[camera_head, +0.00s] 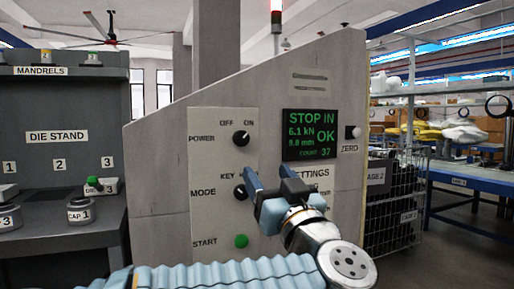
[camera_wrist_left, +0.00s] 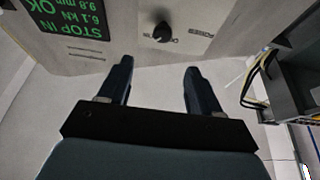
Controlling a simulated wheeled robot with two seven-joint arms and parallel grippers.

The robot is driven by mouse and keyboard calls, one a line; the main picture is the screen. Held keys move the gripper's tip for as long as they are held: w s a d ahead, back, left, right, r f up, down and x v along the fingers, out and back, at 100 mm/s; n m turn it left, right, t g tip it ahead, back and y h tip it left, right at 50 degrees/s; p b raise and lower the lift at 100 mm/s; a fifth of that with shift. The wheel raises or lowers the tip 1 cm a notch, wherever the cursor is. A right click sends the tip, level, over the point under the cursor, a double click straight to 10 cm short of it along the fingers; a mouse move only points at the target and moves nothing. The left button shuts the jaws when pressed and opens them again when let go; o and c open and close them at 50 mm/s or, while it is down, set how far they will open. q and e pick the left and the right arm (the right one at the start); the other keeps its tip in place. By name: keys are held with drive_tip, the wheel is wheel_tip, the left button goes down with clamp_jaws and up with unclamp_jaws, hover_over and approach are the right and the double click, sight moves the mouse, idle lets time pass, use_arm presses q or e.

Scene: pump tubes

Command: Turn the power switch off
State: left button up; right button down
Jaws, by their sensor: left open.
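The power switch (camera_head: 240,138) is a black rotary knob with a white mark, on the light panel (camera_head: 210,168) of the grey machine. OFF and ON are printed above it, and its mark seems to point up right, toward ON. My left gripper (camera_head: 268,174) is open and empty, below and right of the knob in the head view and apart from it. The left wrist view shows the power knob (camera_wrist_left: 162,32) beyond the gap between the two fingertips (camera_wrist_left: 158,66). My right gripper is not in view.
The mode knob (camera_head: 240,192) is close left of my fingers, and the green start button (camera_head: 241,241) is below. The display (camera_head: 310,135) reads STOP IN and OK. A zero knob (camera_head: 353,132) is to its right. A die stand (camera_head: 60,135) stands at left.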

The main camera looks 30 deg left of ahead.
sight(242, 139)
use_arm(q)
drive_tip(key=p+x, duration=0.1)
drive_tip(key=x, duration=1.2)
drive_tip(key=shift+a+r, duration=0.25)
drive_tip(key=shift+a, duration=0.15)
drive_tip(key=c, duration=1)
